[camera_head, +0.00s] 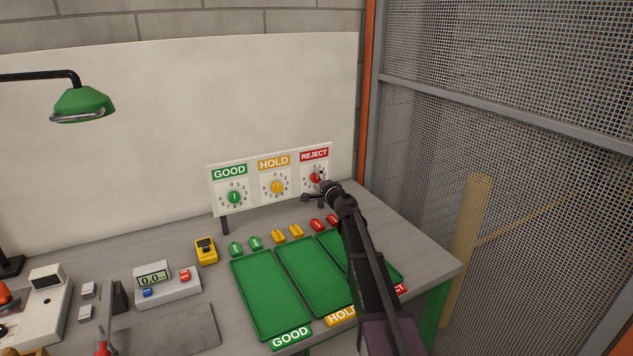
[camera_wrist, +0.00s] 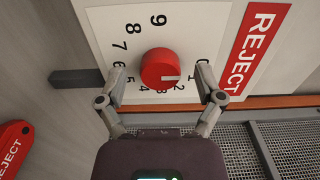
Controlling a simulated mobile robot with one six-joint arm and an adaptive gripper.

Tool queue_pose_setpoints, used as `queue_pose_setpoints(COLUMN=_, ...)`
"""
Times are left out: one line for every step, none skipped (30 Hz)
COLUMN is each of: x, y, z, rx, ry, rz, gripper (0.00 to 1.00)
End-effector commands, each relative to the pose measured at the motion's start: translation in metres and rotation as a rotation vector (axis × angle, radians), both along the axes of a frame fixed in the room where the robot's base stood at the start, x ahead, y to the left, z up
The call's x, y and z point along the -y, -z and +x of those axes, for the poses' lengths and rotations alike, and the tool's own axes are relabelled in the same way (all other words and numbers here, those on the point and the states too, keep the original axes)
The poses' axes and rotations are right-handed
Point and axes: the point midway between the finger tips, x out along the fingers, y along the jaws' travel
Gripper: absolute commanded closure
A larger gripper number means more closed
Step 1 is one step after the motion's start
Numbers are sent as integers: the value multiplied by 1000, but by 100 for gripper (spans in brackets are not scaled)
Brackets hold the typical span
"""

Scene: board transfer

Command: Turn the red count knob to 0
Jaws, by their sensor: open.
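The red count knob (camera_head: 315,177) is on the REJECT dial, at the right end of the white board (camera_head: 247,190). My gripper (camera_head: 324,186) is in front of this dial. In the wrist view my gripper (camera_wrist: 161,76) is open, with one finger left and one right of the knob, both apart from it. The right finger partly covers the numbers near 0 and 1.
The green GOOD knob (camera_head: 234,197) and yellow HOLD knob (camera_head: 277,186) share the board. Green trays (camera_head: 262,290) and small coloured tags (camera_head: 296,231) lie on the table below. A wire mesh fence (camera_head: 520,120) stands to the right.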

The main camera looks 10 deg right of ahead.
Motion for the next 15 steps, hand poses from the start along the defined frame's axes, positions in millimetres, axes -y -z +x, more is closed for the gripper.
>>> queue_pose_setpoints(x=1, y=0, z=-2, rx=0, ry=0, rz=0, gripper=14)
queue_pose_setpoints(x=1, y=0, z=-4, rx=0, ry=0, rz=0, gripper=14)
queue_pose_setpoints(x=2, y=0, z=-6, rx=0, ry=0, rz=0, gripper=14)
queue_pose_setpoints(x=2, y=0, z=-8, rx=0, ry=0, rz=0, gripper=14)
queue_pose_setpoints(x=3, y=0, z=-10, rx=0, ry=1, rz=0, gripper=14)
queue_pose_setpoints(x=4, y=0, z=-14, rx=0, ry=1, rz=0, gripper=14)
queue_pose_setpoints(x=5, y=0, z=-17, rx=0, ry=1, rz=0, gripper=14)
queue_pose_setpoints(x=6, y=0, z=-20, rx=0, ry=1, rz=0, gripper=14)
queue_pose_setpoints(x=8, y=0, z=-26, rx=0, ry=1, rz=0, gripper=14)
queue_pose_setpoints(x=9, y=0, z=-30, rx=0, ry=1, rz=0, gripper=14)
queue_pose_setpoints(x=10, y=0, z=-34, rx=0, ry=1, rz=0, gripper=14)
queue_pose_setpoints(x=12, y=0, z=-40, rx=0, ry=1, rz=0, gripper=14)
queue_pose_setpoints(x=14, y=0, z=-44, rx=0, ry=1, rz=0, gripper=14)
queue_pose_setpoints(x=15, y=0, z=-49, rx=0, ry=1, rz=0, gripper=14)
queue_pose_setpoints(x=17, y=0, z=-56, rx=0, ry=1, rz=0, gripper=14)
